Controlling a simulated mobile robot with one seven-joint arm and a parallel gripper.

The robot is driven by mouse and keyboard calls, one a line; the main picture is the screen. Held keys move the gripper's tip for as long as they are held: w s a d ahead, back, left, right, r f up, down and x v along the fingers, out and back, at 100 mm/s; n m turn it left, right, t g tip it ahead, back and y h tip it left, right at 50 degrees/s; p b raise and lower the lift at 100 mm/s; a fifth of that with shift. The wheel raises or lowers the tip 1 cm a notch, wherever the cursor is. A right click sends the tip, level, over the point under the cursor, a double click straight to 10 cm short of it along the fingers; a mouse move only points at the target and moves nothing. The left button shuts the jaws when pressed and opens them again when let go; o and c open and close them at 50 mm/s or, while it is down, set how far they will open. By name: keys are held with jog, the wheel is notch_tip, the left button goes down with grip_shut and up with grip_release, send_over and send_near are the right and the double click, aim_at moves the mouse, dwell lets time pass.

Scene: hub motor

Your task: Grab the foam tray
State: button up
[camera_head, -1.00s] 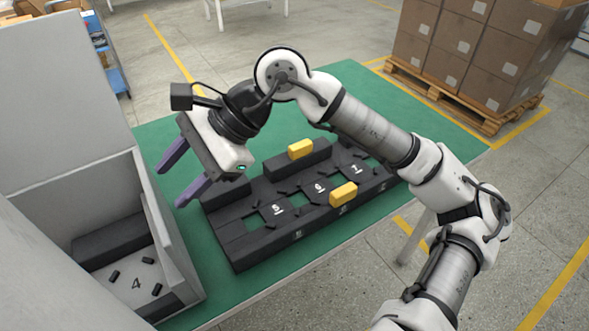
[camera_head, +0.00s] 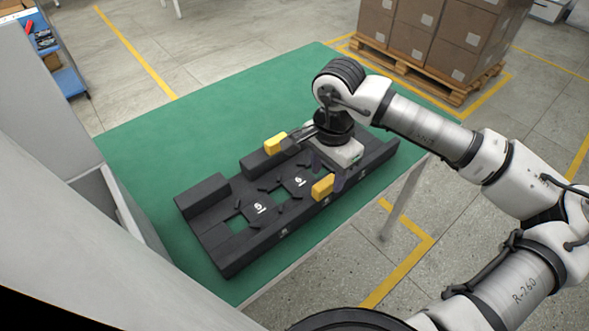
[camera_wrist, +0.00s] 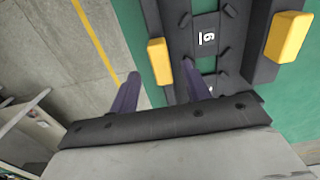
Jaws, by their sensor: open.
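The foam tray (camera_head: 243,253) is long, black and slotted, with white numbers in its bays, and lies on a green table top. It also shows in the wrist view (camera_wrist: 177,16). One yellow block (camera_head: 323,187) sits on its front edge, another yellow block (camera_head: 275,143) on its back edge. My gripper (camera_head: 328,172) is open and empty over the tray's right part, hiding some of it. In the wrist view my purple fingers (camera_wrist: 160,70) point towards the tray, one either side of the front rail and its yellow block. The gap to the tray is unclear.
A grey-walled box (camera_head: 122,195) stands on the left. The green table top (camera_head: 150,140) is clear behind the tray. Stacked cartons (camera_head: 430,30) on a pallet stand on the floor beyond the table.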

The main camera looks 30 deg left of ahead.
aim_at(324, 192)
jog(key=shift+a+f+p, duration=0.1)
jog(key=shift+f+p, duration=1.1)
jog(key=shift+f, duration=2.4)
grip_shut()
